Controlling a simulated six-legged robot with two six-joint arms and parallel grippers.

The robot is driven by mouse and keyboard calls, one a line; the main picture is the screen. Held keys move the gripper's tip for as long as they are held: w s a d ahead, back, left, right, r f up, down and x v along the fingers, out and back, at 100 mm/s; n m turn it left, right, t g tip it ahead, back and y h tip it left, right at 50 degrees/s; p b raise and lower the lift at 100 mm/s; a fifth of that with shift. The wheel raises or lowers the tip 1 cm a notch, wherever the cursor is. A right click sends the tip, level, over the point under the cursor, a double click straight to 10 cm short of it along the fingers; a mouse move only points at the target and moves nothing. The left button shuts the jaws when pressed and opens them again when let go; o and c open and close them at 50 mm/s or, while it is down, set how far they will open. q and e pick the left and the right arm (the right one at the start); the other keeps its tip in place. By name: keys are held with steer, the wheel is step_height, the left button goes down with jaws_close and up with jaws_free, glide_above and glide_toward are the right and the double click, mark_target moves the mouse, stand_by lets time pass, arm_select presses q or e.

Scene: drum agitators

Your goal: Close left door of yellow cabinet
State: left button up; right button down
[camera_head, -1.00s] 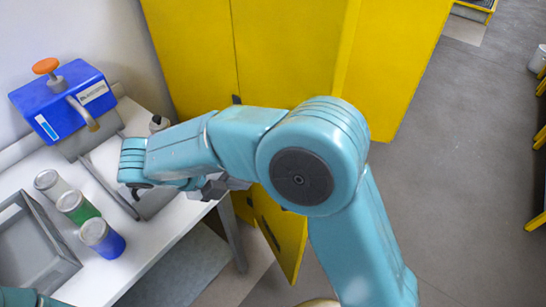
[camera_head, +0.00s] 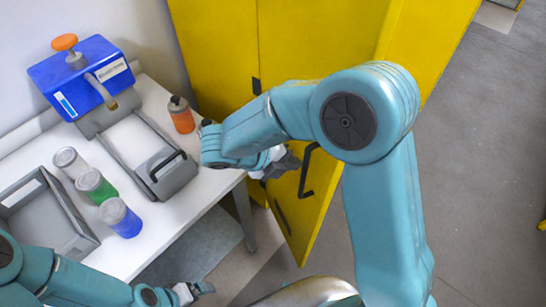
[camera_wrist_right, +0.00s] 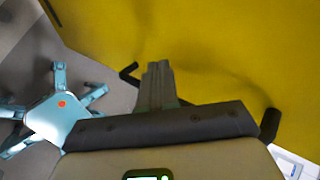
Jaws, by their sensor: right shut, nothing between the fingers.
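The yellow cabinet (camera_head: 212,55) stands at the back in the head view. A yellow door panel (camera_head: 322,195) with a black handle (camera_head: 306,170) stands out from it toward me; it is ajar. My right arm hides part of the panel. My right gripper (camera_head: 290,163) is shut and empty, close to the left of the handle. In the right wrist view its fingers (camera_wrist_right: 157,85) point at the yellow surface (camera_wrist_right: 225,55), with the handle's dark ends on either side; contact is unclear. My left gripper (camera_head: 203,289) is low in the head view, away from the cabinet; its jaw opening is unclear.
A white table (camera_head: 150,225) at the left carries a blue machine (camera_head: 83,75), an orange bottle (camera_head: 181,115), several jars and a grey tray (camera_head: 42,215). Its corner is near my right gripper. Open grey floor (camera_head: 470,180) lies to the right.

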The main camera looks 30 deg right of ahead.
steer(key=shift+w+d, duration=0.1)
steer(key=shift+d, duration=1.1)
